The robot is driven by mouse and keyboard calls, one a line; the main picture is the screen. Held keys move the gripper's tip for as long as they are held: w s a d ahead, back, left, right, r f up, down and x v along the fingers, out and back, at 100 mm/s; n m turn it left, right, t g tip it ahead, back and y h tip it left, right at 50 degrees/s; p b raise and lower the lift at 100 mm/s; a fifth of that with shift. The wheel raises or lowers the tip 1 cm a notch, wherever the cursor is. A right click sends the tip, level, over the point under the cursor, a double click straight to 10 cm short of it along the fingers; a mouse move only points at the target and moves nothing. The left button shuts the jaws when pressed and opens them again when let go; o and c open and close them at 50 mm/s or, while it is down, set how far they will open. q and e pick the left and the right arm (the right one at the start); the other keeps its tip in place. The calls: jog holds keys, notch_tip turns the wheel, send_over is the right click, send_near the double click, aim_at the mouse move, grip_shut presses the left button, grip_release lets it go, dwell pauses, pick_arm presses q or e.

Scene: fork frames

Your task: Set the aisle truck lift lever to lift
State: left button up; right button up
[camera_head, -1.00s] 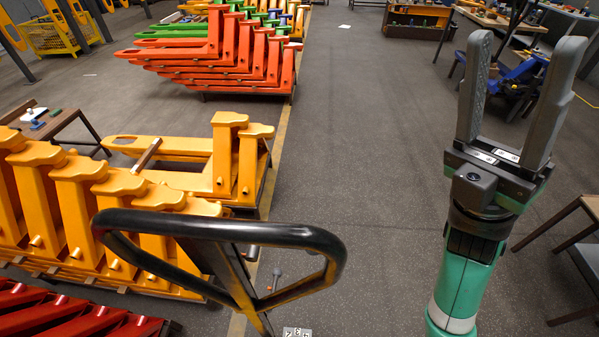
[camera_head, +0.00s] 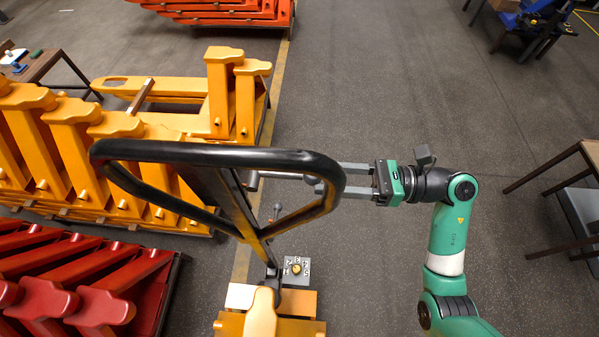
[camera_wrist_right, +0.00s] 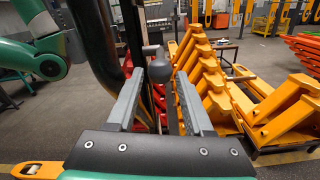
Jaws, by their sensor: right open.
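The yellow aisle truck (camera_head: 262,322) stands low at the front, below its black loop handle (camera_head: 215,154). A small grey-knobbed lever (camera_head: 278,210) shows beneath the loop, beside the steering column. In the right wrist view a grey ball knob (camera_wrist_right: 160,70) lies in line with the gap between the fingers. My right gripper (camera_head: 325,180) reaches in from the right at the loop's right side, its fingers apart and partly hidden by the loop. It is also open in the right wrist view (camera_wrist_right: 163,88). Contact with the knob cannot be told. My left gripper is not seen.
Yellow pallet trucks (camera_head: 75,130) stand in a row at left, with red ones (camera_head: 85,285) in front of them. A brown-framed table (camera_head: 575,165) stands at right. The floor between is clear.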

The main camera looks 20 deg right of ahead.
aim_at(299, 176)
jog(key=x, duration=0.5)
jog(key=shift+w+a, duration=0.25)
jog(key=shift+a, duration=0.05)
grip_shut()
dwell(1.0)
